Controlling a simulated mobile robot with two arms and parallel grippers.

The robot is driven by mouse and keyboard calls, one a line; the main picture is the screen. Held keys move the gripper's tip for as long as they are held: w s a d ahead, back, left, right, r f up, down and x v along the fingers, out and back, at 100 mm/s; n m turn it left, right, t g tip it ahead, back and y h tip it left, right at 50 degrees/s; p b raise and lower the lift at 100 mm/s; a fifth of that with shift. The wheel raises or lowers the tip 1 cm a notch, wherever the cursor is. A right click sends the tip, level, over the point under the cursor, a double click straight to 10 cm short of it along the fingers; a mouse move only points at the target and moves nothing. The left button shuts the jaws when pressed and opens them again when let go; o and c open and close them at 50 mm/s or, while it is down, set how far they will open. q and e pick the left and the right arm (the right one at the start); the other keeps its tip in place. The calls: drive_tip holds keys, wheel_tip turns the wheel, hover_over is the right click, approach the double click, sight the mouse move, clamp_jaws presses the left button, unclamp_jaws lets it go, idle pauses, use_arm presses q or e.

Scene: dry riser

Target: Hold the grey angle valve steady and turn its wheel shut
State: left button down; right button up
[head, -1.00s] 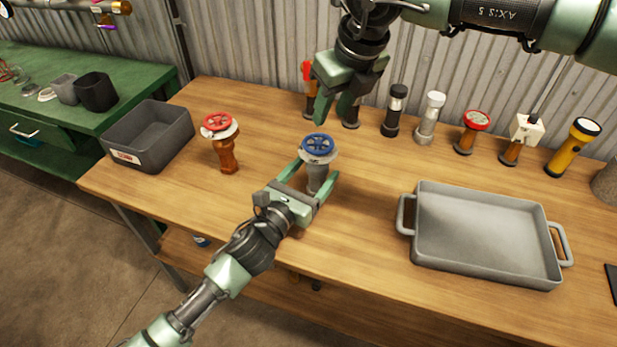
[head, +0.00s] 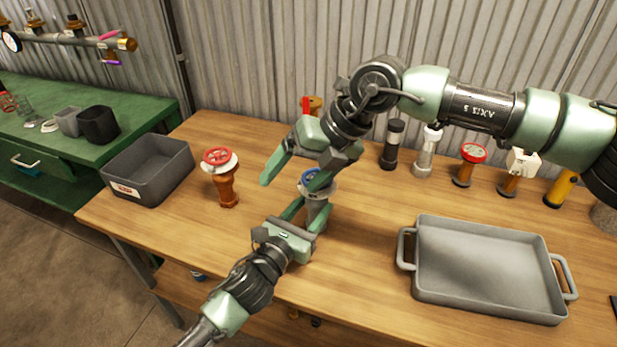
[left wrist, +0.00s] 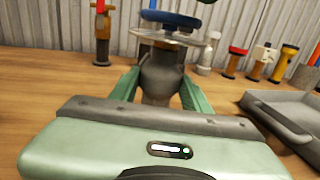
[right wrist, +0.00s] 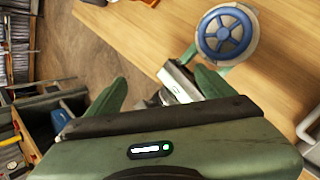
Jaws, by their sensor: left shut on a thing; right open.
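The grey angle valve (head: 318,214) stands upright on the wooden bench, with a blue wheel (head: 309,177) on top. My left gripper (head: 308,213) is shut on its grey body, below the wheel; the left wrist view shows the body (left wrist: 161,80) between the fingers and the wheel (left wrist: 170,19) above. My right gripper (head: 292,183) is open and empty, close above the valve, and one finger partly hides the wheel in the head view. In the right wrist view the wheel (right wrist: 227,34) lies beyond the right-hand finger, outside the gap between the fingers.
A grey tray (head: 480,268) with handles lies to the right. Several fittings and a yellow torch (head: 560,190) line the back. Bench between valve and tray is clear.

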drive_tip(key=s+a+f+m+g+y, duration=0.1)
drive_tip(key=s+a+m+y, duration=0.1)
drive_tip(key=a+m+y, duration=0.1)
drive_tip(key=m+t+y, duration=0.5)
drive_tip(key=m+t, duration=0.6)
drive_tip(key=m, duration=1.5)
approach(305, 172)
drive_tip(key=x, duration=0.9)
drive_tip(key=shift+w+a+f, duration=0.1)
drive_tip(key=shift+w+f, duration=0.2)
drive_tip(key=shift+w, duration=0.1)
drive_tip(key=c, duration=1.4)
